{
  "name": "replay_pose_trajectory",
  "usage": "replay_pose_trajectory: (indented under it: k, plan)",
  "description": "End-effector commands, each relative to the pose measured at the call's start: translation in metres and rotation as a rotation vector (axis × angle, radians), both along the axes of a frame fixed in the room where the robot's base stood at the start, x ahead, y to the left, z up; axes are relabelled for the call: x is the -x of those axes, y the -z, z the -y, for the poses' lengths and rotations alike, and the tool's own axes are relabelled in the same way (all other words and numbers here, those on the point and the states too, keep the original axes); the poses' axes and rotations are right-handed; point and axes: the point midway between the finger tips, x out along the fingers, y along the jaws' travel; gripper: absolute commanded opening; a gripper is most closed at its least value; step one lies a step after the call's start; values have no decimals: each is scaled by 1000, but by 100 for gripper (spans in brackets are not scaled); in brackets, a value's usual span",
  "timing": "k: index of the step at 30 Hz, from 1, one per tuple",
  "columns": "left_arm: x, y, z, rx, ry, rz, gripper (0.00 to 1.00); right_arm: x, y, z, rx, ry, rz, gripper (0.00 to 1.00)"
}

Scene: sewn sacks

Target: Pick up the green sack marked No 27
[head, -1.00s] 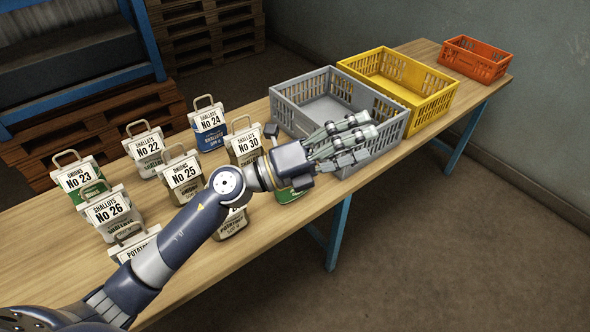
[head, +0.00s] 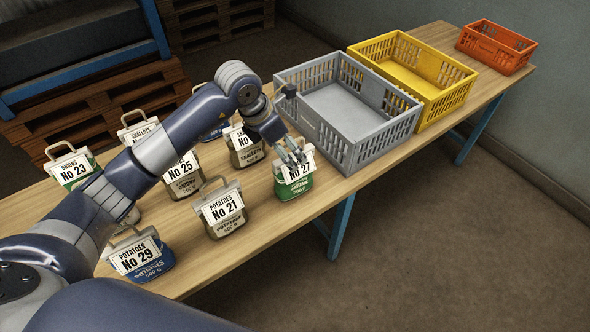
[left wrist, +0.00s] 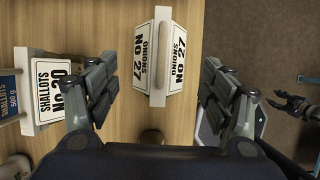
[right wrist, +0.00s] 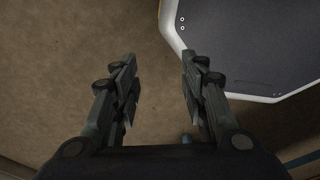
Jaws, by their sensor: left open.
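The green sack marked No 27 (head: 294,184) stands upright on the table at the near corner of the grey crate. In the left wrist view its two-sided label, reading ONIONS No 27, and pale top bar (left wrist: 160,55) lie between my fingers. My left gripper (head: 293,156) is open above the sack, its fingers apart on either side and not closed on it. The sack's handle is mostly hidden by the gripper in the head view. My right gripper (right wrist: 157,75) is open and empty over the floor.
The No 30 sack (left wrist: 47,88) stands close to the left finger. Sacks No 21 (head: 223,212), No 29 (head: 142,258), No 25 (head: 183,178) and No 23 (head: 72,168) stand nearby. Grey (head: 347,158), yellow (head: 440,112) and orange (head: 490,60) crates line the table's far end.

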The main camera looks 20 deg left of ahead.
Motion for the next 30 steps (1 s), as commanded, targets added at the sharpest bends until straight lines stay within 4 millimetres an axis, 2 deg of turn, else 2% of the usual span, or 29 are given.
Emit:
replay_pose_trajectory:
  k: [7, 11, 18, 26, 30]
  plan:
    - [-7, 18, 6, 2, 0, -1, 75, 17, -7, 0, 1, 0, -22, 40]
    - [-13, 32, 10, 4, 0, -4, 75, 25, -18, 1, 2, -1, -36, 40]
    - [-24, 59, 16, 4, 0, 0, 75, 16, -26, -2, -1, 0, -23, 40]
    - [-25, 63, 16, 2, 1, 2, 75, 11, -26, -4, -5, -1, -14, 40]
    - [-25, 63, 16, 2, 1, 2, 45, 11, -26, -4, -5, -1, -14, 40]
